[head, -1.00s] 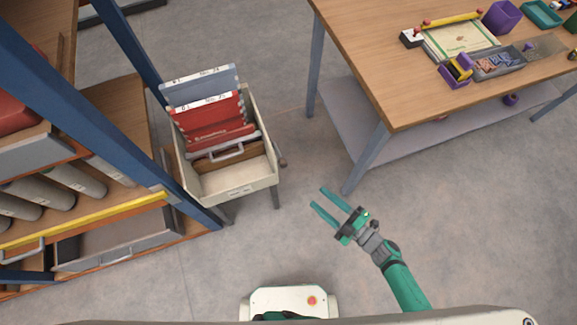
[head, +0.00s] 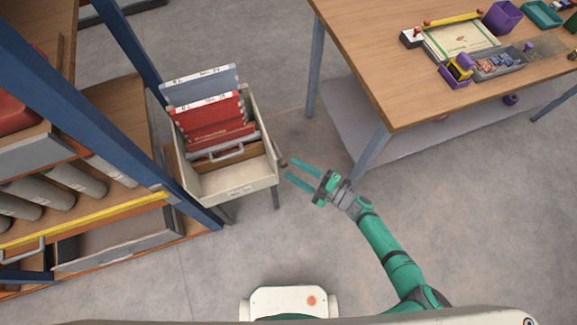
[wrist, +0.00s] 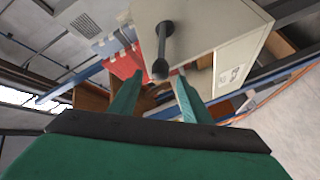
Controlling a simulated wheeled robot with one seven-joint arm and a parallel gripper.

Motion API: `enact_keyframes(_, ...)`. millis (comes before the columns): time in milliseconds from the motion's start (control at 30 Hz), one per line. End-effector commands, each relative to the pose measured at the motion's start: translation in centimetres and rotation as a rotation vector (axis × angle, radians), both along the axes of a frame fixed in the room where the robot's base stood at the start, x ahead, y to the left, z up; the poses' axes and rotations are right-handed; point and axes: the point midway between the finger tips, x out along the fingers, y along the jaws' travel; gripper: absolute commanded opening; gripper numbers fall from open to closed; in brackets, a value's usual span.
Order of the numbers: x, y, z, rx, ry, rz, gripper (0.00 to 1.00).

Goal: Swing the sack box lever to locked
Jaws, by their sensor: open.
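The sack box (head: 238,191) is a cream open-topped box on legs, beside the shelf, with red and grey-blue sacks (head: 207,112) standing in it. Its dark lever (head: 282,162) sticks out from its right side. In the wrist view the lever (wrist: 164,42) runs from a round mount on the pale wall to a dark knob. My gripper (head: 290,169) is open and empty, with its green fingers pointing at the box's right side. In the wrist view the knob appears between the fingertips (wrist: 161,76); whether they touch it I cannot tell.
A blue-framed shelf (head: 190,205) with grey rolls stands close on the left. A wooden table (head: 400,90) with trays and small boxes stands at the upper right, its near leg by my arm. Bare floor lies between the box and my base.

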Motion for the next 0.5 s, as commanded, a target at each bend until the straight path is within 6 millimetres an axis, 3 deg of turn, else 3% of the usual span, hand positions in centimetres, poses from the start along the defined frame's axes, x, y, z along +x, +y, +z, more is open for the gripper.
enact_keyframes(200, 1.4, 2.0, 0.0, 0.0, 0.0, 0.0, 0.43)
enact_keyframes(500, 1.7, 2.4, 0.0, 0.0, 0.0, -0.001, 0.43)
